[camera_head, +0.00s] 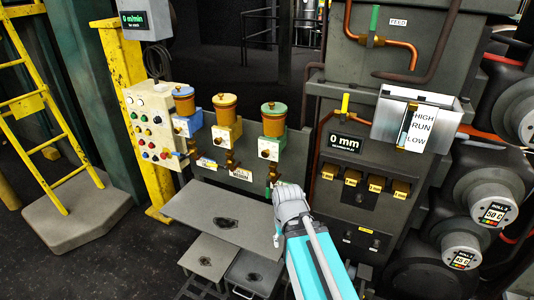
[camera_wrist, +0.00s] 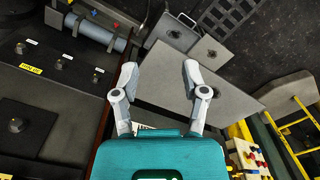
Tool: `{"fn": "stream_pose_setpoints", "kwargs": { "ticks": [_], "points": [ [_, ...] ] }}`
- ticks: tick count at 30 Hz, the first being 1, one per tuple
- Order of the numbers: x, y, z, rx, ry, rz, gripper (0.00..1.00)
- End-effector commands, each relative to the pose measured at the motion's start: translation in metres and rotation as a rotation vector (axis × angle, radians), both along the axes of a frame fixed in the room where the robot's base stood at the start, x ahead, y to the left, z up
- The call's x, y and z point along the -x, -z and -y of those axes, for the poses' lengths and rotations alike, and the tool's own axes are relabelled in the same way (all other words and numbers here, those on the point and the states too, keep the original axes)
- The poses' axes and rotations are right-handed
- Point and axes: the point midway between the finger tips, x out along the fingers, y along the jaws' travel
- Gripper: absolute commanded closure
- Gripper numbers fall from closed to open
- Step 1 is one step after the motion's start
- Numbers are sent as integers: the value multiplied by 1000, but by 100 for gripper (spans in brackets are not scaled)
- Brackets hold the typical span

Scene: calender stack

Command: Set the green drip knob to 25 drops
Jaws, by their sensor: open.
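The green drip unit (camera_head: 273,130) is the rightmost of three in the head view. It has an amber cup on top and a pale face with a small dark knob (camera_head: 264,153); its setting is too small to read. My gripper (camera_head: 277,187) is below this unit, near the grey table. In the wrist view my gripper (camera_wrist: 160,70) has its two fingers spread apart with nothing between them. The green unit does not show clearly in the wrist view.
A yellow drip unit (camera_head: 226,128) and a blue one (camera_head: 185,118) stand left of the green one. A grey table (camera_head: 190,205) lies below them. A button panel (camera_head: 150,120) is at left. A dark cabinet with a "0 mm" display (camera_head: 345,143) is at right.

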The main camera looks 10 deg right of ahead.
Motion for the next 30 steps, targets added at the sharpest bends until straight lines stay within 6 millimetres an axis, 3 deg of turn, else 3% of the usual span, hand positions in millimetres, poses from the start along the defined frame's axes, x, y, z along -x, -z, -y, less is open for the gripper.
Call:
{"fn": "stream_pose_setpoints", "kwargs": {
  "ticks": [1, 4, 14, 22, 30],
  "points": [
    [0, 0, 0, 0, 0, 0, 41],
    [0, 0, 0, 3, -4, 1, 22],
    [-19, 4, 2, 157, -197, 50, 21],
    [-61, -5, 17, 507, -616, 91, 21],
    [-110, -38, 12, 937, -1097, 21, 21]
  ]
}}
